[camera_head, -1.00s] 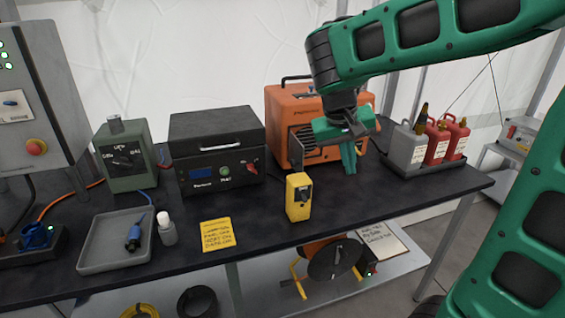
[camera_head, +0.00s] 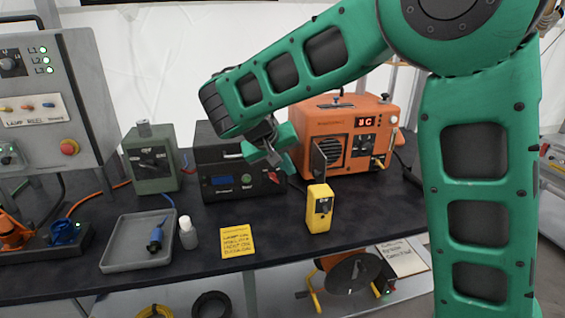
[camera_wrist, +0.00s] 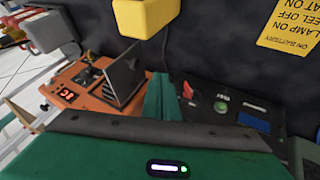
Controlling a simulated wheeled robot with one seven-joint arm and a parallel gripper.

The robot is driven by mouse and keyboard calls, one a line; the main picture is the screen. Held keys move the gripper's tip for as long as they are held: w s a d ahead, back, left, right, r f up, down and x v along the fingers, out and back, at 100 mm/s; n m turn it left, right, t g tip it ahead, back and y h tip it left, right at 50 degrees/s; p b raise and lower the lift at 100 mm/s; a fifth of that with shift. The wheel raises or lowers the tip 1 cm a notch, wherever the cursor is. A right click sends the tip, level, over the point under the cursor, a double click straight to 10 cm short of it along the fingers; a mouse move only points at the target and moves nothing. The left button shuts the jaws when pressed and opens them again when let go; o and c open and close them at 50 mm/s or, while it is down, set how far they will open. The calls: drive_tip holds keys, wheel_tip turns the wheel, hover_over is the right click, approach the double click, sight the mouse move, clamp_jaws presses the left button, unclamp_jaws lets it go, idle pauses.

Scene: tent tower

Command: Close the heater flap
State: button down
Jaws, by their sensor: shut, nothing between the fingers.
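My green gripper (camera_head: 286,165) is shut and empty, just left of the flap, in front of the black box. In the wrist view its fingers (camera_wrist: 160,98) are together, apparently apart from the flap.
A black box with a blue screen (camera_head: 240,165) stands left of the heater. A yellow handheld device (camera_head: 319,208) stands upright in front of the heater. A grey tray (camera_head: 140,245), white bottle (camera_head: 188,233) and yellow note (camera_head: 237,241) are at front left.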

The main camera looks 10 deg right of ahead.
drive_tip(key=w+d+f, duration=0.1)
drive_tip(key=d+f, duration=0.2)
drive_tip(key=d, duration=0.3)
drive_tip(key=shift+w+f, duration=0.2)
drive_tip(key=shift+w, duration=0.2)
drive_tip(key=shift+a, duration=0.1)
drive_tip(key=shift+s, duration=0.1)
